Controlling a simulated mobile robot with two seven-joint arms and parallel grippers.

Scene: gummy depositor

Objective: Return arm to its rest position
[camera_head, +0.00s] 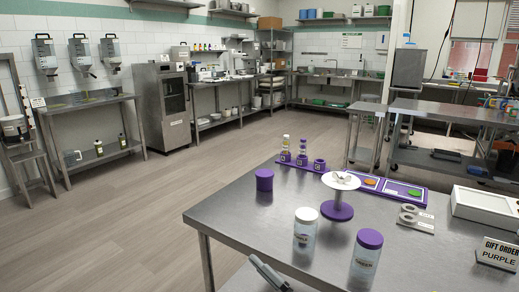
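A grey gripper part, which looks like my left gripper (268,274), shows at the bottom edge beside the table's (232,213) near edge. Most of it is cut off, and I cannot tell whether its fingers are apart. Nothing shows held in it. My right gripper is not in view. On the table stand a clear jar with a white lid (305,230) and a clear jar with a purple lid (366,258), both upright. A purple stand with a white top (338,197) is behind them. A purple cup (264,180) stands at the left.
A purple rack (302,162) with small containers and a purple tray (390,188) line the table's back. The table's left front is clear. Open floor (130,215) lies to the left.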

